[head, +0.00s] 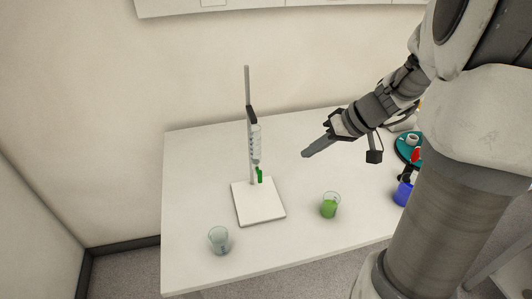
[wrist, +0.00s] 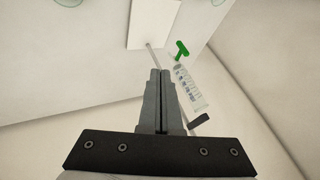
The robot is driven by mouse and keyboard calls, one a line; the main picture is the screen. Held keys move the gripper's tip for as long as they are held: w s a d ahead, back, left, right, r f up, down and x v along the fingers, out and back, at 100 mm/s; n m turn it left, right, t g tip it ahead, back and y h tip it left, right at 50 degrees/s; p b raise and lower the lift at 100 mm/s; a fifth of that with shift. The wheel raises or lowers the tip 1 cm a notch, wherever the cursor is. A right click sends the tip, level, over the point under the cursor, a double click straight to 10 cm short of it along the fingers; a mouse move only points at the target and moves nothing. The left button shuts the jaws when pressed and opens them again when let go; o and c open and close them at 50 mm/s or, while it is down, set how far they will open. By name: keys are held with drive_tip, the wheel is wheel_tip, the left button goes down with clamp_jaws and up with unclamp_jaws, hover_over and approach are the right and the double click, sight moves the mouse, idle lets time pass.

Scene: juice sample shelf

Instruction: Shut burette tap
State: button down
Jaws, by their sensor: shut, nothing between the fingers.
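The burette (head: 256,143) is a clear graduated tube clamped upright to a rod on a white stand base (head: 257,202). Its tap (head: 260,175) is green and sits at the tube's lower end. My gripper (head: 306,154) is shut and empty, to the right of the burette and apart from it. In the wrist view the shut fingers (wrist: 160,70) point toward the stand base (wrist: 155,24). The green tap (wrist: 182,50) shows there as a T shape, just right of and beyond the fingertips, next to the burette tube (wrist: 189,88).
A clear empty-looking beaker (head: 219,240) stands near the table's front left. A beaker with green liquid (head: 330,205) stands right of the stand. A blue container (head: 402,192) and a teal round tray (head: 401,151) are at the right. The white table (head: 300,243) is clear between them.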

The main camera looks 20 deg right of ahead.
sight(258, 172)
drive_tip(key=w+a+f+p, duration=0.2)
drive_tip(key=w+a+f, duration=0.1)
drive_tip(key=a+f, duration=0.4)
drive_tip(key=shift+w+a+f, duration=0.15)
drive_tip(key=shift+a+f, duration=0.05)
drive_tip(key=shift+a, duration=0.5)
drive_tip(key=shift+r+h, duration=0.1)
drive_tip(key=shift+h, duration=0.2)
